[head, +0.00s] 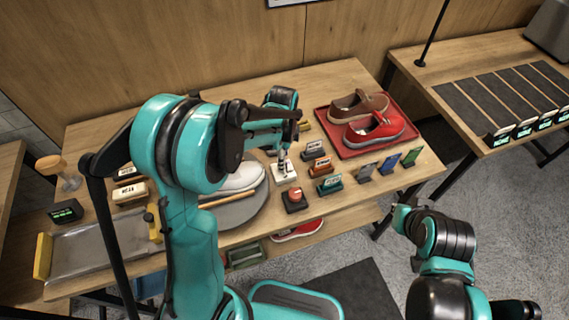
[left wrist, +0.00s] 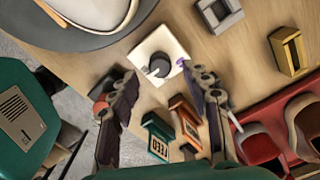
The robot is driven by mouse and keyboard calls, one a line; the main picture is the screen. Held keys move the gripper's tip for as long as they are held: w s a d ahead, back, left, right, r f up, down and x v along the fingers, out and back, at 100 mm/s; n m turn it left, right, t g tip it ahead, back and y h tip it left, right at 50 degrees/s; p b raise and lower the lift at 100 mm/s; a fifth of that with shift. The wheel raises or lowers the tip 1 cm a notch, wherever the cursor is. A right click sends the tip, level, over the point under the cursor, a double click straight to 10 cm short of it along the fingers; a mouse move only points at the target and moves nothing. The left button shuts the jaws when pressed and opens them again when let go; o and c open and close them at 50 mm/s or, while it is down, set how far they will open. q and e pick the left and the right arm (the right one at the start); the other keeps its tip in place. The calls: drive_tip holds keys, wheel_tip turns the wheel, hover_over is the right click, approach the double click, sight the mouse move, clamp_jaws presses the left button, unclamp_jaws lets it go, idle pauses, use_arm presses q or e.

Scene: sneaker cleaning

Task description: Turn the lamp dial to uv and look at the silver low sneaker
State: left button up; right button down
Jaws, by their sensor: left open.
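The lamp dial (left wrist: 158,66) is a dark round knob on a white square plate (left wrist: 147,46), with a small purple mark at the plate's right side. The plate also shows in the head view (head: 284,173). My left gripper (left wrist: 160,75) is open, its fingers on either side of the dial; I cannot tell whether they touch it. A pale silver-white low sneaker (head: 240,179) lies on a round grey turntable (head: 236,212), partly hidden by my left arm. Its edge shows in the left wrist view (left wrist: 92,12). My right gripper (head: 402,213) is off the table's front right; its jaws are unclear.
A red button on a dark base (head: 294,201) stands just in front of the dial. Several small labelled blocks stand to the right. A red tray (head: 345,148) holds a brown shoe (head: 355,104) and a red shoe (head: 375,130). A metal tray (head: 85,252) lies at left.

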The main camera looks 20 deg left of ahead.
use_arm(q)
drive_tip(key=shift+f+b, duration=0.3)
drive_tip(key=shift+f, duration=1.4)
clamp_jaws()
drive_tip(key=shift+n, duration=0.3)
drive_tip(key=n+b, duration=0.1)
drive_tip(key=n, duration=0.3)
drive_tip(key=shift+n, duration=0.3)
drive_tip(key=n+b, duration=0.1)
drive_tip(key=n, duration=1.1)
drive_tip(key=shift+n, duration=0.3)
drive_tip(key=n, duration=0.6)
drive_tip(key=shift+b, duration=0.35)
drive_tip(key=shift+a, duration=0.1)
